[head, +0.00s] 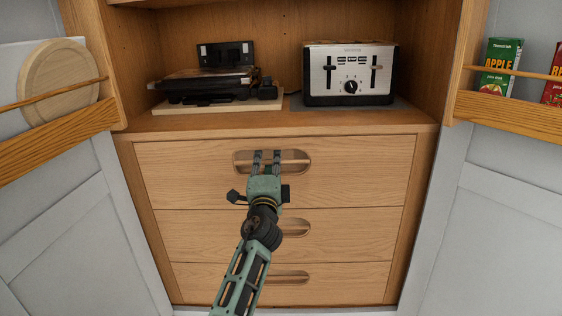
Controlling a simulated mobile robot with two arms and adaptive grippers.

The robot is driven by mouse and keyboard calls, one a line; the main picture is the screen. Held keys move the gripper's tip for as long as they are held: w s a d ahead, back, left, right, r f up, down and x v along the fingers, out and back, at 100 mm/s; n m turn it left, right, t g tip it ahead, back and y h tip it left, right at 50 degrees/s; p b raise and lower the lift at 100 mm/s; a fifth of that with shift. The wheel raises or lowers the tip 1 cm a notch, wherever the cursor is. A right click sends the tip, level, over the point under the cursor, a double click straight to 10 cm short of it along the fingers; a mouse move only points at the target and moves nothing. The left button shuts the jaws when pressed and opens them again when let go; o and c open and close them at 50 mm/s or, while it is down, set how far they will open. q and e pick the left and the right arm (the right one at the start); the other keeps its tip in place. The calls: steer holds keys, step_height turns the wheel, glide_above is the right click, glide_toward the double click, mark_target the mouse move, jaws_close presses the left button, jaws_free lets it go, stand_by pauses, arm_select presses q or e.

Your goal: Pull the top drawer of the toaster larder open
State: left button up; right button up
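The toaster larder is a wooden cabinet with a stack of three drawers below a shelf. The top drawer (355,172) has an oval cut-out handle slot (298,160) near its middle. Its front looks flush with the cabinet frame. My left gripper (267,158) is at the left part of this slot, its two fingers pointing into it. The fingers look a little apart, with no object seen between them. Whether they touch the slot's edge cannot be told. The middle drawer (350,235) and bottom drawer (345,280) look closed. My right gripper is not in view.
A silver toaster (349,74) and a black grill (205,85) on a board stand on the shelf. Open doors flank the cabinet. The left door rack (50,142) holds a round wooden board (58,80); the right door rack (515,115) holds cartons (500,66).

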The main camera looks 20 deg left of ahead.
arm_select(q)
steer(key=shift+w+r, duration=0.1)
steer(key=shift+w, duration=0.05)
steer(key=shift+c, duration=0.3)
steer(key=c, duration=0.4)
steer(key=shift+r, duration=0.1)
